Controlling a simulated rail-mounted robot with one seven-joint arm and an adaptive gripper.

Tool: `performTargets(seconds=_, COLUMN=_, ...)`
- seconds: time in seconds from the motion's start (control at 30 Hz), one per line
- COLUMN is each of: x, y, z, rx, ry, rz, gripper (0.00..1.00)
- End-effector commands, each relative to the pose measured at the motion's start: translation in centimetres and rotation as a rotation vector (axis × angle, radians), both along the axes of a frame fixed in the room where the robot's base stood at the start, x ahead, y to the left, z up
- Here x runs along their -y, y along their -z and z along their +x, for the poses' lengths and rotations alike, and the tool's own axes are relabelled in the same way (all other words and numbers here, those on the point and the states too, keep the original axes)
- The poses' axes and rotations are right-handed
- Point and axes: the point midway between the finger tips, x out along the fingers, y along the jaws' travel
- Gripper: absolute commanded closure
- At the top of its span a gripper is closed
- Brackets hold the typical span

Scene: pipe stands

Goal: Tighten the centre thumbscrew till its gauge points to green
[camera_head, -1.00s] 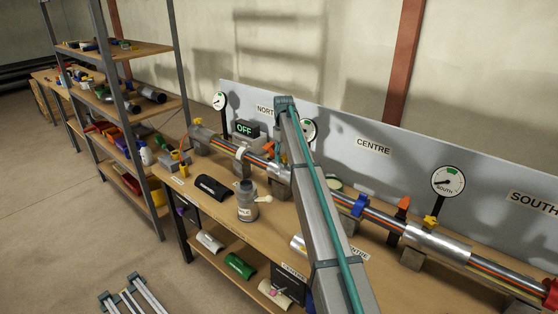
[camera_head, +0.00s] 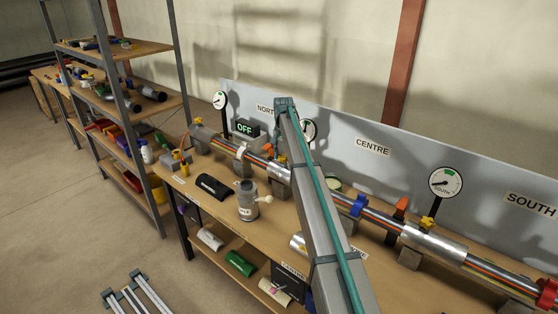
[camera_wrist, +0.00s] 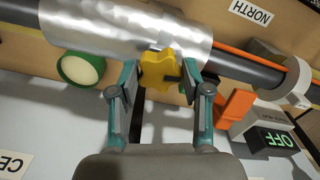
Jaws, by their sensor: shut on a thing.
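In the wrist view, my gripper (camera_wrist: 161,76) is shut on a yellow lobed thumbscrew (camera_wrist: 157,67). One finger is on each side of it. The thumbscrew sits against a silver sleeve (camera_wrist: 115,28) around the pipe. In the head view, my arm hides the gripper and this thumbscrew. The gauge (camera_head: 309,129) beside my arm is partly covered by it; some green shows on its face, but I cannot read its needle. The CENTRE sign (camera_head: 373,147) is on the grey back panel.
The south gauge (camera_head: 445,183) stands at right above another yellow thumbscrew (camera_head: 428,222). An OFF display box (camera_head: 245,128) and an orange lever (camera_wrist: 233,110) are near the gripper. A round green-rimmed thing (camera_wrist: 82,68) lies left of it. A grey canister (camera_head: 247,201) stands on the bench.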

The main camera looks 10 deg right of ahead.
Motion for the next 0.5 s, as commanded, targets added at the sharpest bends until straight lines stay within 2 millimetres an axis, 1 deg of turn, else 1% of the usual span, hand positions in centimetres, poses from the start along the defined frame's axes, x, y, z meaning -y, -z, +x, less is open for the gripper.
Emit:
performTargets(seconds=0.03, x=0.00, y=0.00, z=0.00, rx=0.000, ry=0.007, rz=0.000, gripper=0.47)
performTargets(seconds=0.1, x=0.00, y=0.00, z=0.00, rx=0.000, ry=0.004, rz=0.000, gripper=0.36)
performTargets(seconds=0.13, x=0.00, y=0.00, z=0.00, rx=0.000, ry=0.004, rz=0.000, gripper=0.34)
performTargets(seconds=0.37, x=0.00, y=0.01, z=0.01, rx=0.000, ry=0.002, rz=0.000, gripper=0.34)
performTargets(seconds=0.5, x=0.00, y=-0.33, z=0.01, rx=0.000, ry=0.001, rz=0.000, gripper=0.34)
